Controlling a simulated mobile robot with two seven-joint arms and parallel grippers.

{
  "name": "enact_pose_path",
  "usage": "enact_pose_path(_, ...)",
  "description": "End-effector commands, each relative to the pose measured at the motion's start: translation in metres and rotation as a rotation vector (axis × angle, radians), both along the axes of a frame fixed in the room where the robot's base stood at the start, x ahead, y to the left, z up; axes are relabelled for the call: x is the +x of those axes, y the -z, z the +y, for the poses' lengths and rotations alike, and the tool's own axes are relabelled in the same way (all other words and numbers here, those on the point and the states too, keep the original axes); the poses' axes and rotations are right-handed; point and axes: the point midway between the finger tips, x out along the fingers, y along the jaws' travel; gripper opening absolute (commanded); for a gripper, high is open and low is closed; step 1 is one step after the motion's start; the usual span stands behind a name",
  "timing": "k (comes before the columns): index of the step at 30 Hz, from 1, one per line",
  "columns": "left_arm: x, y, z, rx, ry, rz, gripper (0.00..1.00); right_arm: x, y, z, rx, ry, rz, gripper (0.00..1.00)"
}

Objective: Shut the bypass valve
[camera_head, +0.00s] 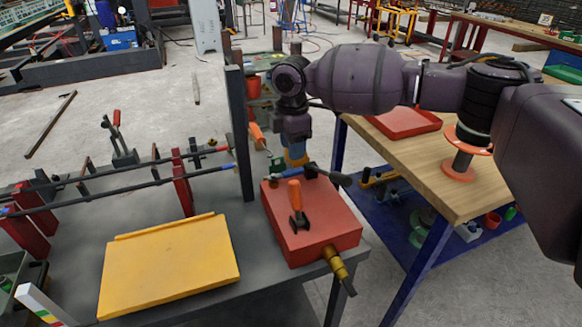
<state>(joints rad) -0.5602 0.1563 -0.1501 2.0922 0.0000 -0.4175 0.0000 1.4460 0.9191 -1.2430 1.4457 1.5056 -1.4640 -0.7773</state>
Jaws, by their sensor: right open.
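A red box (325,228) sits at the right end of the grey bench. An orange-handled lever (296,198) with a dark base stands upright on its top. A brass fitting (337,262) with a dark lever sticks out of its front right side. I cannot tell for certain which of these is the bypass valve. My right arm reaches in from the right, and my right gripper (297,163) points down at the back of the box top, behind the orange handle. It is open. Its fingertips are small and partly hidden among dark parts there. My left gripper is out of view.
A yellow plate (170,265) lies on the grey bench (262,265). Dark bars on red supports (183,187) run along the bench's left. A dark post (240,130) stands just left of my gripper. A wooden table (440,165) with a red tray (405,122) is at right.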

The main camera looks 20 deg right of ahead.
Motion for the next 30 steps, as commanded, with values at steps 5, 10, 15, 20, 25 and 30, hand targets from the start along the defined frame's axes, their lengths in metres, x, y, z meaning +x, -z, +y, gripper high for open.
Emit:
enact_pose_path(5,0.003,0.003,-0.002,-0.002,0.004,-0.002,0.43,-0.001,0.036,0.0,-0.001,-0.001,0.008,0.45)
enact_pose_path(10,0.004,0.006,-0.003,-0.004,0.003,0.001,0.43,-0.001,0.056,0.0,0.0,0.0,0.006,0.45)
enact_pose_path(15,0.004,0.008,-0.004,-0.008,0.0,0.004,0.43,0.0,0.065,0.0,0.0,0.0,0.004,0.45)
enact_pose_path(20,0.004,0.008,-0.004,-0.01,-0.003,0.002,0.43,0.0,0.066,0.0,0.0,0.0,0.002,0.45)
enact_pose_path(25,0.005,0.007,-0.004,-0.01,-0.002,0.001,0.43,0.0,0.066,0.0,0.0,0.0,0.002,0.43)
enact_pose_path(30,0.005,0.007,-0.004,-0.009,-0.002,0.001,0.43,0.0,0.066,0.0,0.0,0.0,0.002,0.17)
